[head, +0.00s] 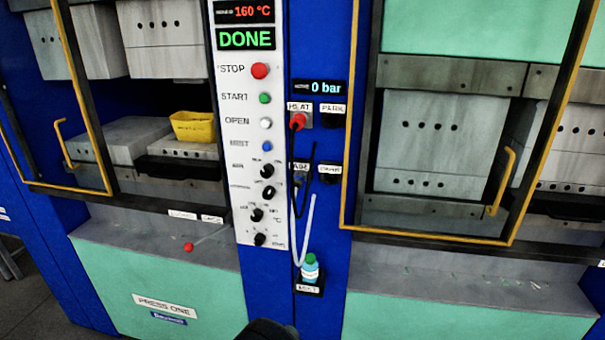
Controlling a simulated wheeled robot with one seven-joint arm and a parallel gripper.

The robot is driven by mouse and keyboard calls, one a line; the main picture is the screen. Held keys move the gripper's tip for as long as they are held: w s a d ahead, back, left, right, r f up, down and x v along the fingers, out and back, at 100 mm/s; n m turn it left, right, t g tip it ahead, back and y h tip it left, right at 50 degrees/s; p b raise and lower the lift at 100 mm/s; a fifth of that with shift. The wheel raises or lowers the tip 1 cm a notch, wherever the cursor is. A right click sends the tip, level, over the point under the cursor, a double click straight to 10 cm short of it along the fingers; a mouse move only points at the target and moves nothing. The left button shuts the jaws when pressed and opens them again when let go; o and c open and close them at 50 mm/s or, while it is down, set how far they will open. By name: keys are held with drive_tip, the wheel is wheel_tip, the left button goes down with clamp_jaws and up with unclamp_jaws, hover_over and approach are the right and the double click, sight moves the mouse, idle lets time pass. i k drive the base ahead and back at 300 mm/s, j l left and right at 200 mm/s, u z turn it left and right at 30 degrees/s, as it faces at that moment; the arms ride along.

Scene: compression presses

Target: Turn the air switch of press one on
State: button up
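Press one is on the left, with a PRESS ONE plate (165,306) on its green front. Its white control panel (236,140) stands to the right of its open yellow-edged door. The air switch (267,171) is a small black knob beside the AIR label, below the blue button; its pointer is too small to read. Several similar black knobs sit beneath it. The panel display (246,38) reads DONE in green, with 160 °C above. A dark rounded shape at the bottom edge may be part of my arm. My gripper's fingers do not show.
A yellow container (193,126) sits inside press one. A red-tipped lever (188,247) sticks out below. Black and white hoses hang right of the panel, above a green-capped bottle (310,268). A second press's yellow-edged door (430,238) is on the right. A gauge (320,88) reads 0 bar.

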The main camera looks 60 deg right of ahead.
sight(267, 171)
drive_tip(key=z, duration=1.25)
